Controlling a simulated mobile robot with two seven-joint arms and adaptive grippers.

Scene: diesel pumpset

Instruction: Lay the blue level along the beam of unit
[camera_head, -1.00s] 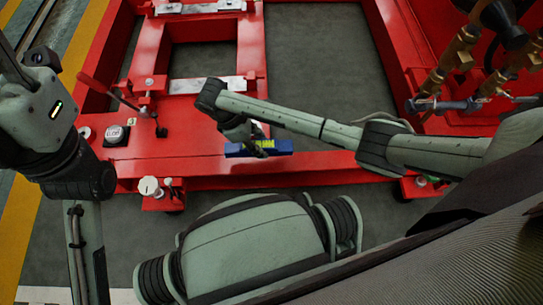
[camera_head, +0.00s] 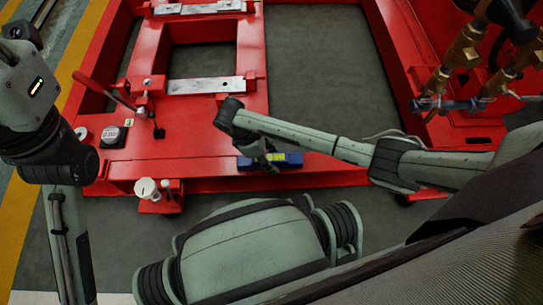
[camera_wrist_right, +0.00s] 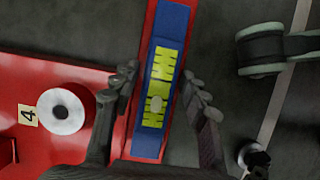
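The blue level (camera_head: 290,159) has a yellow-green middle panel and lies along the front red beam (camera_head: 215,172), near its edge. My right gripper (camera_head: 266,158) is above the level; in the wrist view the gripper (camera_wrist_right: 163,83) is open, one finger on each side, with gaps to the level. Full contact of the level with the beam cannot be told. My left gripper is not in view.
A white round knob (camera_head: 147,187) stands at the beam's front left; in the wrist view a white cylinder (camera_wrist_right: 62,111) is beside a "4" label (camera_wrist_right: 27,116). A dial (camera_head: 112,135) and red lever (camera_head: 103,90) are further left. Brass fittings (camera_head: 462,50) stand at the right.

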